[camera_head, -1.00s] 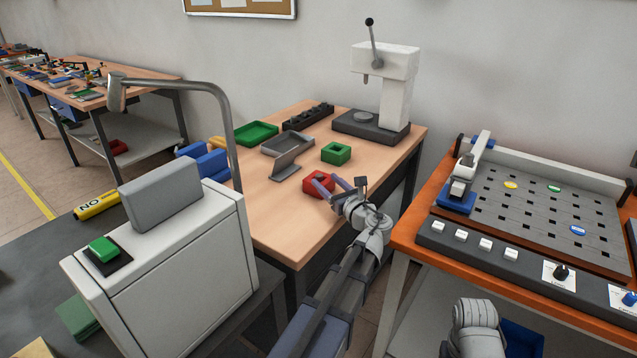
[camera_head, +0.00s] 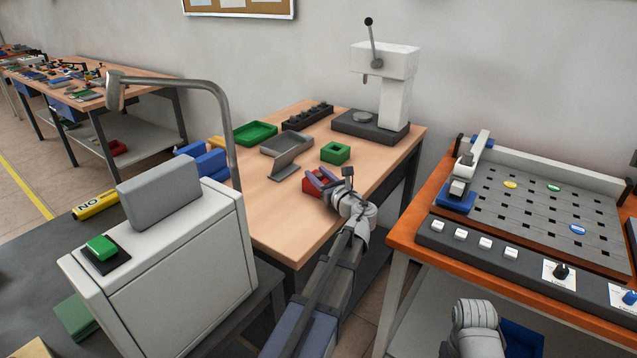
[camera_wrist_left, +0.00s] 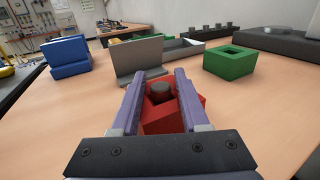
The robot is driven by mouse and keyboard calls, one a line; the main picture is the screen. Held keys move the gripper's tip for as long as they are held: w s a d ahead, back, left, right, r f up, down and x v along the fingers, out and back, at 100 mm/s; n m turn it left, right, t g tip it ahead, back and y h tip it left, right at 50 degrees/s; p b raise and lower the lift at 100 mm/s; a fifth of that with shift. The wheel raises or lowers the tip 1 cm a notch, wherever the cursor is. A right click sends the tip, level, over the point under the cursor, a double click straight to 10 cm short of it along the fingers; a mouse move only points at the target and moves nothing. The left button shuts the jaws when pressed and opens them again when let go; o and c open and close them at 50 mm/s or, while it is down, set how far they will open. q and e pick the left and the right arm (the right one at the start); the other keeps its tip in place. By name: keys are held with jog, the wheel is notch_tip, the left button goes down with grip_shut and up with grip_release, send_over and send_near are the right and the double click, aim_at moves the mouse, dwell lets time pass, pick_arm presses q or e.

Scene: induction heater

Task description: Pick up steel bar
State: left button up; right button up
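A short dark grey round bar (camera_wrist_left: 161,89) stands upright in a red square holder (camera_wrist_left: 172,117) on the wooden table. The red holder also shows in the head view (camera_head: 310,186), partly hidden by my left gripper (camera_head: 319,178); I cannot make out the bar there. In the left wrist view my left gripper (camera_wrist_left: 159,82) is open. Its two purple fingers reach toward the holder, with the bar showing between them and no visible contact with it.
A green square holder (camera_head: 336,152) and a grey angled stand (camera_head: 285,167) sit behind the red holder. A press (camera_head: 395,95) stands at the back right. A white machine (camera_head: 170,270) stands at front left. The wooden table's front area (camera_head: 290,230) is clear.

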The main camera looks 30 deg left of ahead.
aim_at(318, 174)
pick_arm(q)
grip_shut()
jog(key=shift+r, duration=0.1)
dwell(0.5)
notch_tip(318, 174, up, 10)
jog(key=p, duration=1)
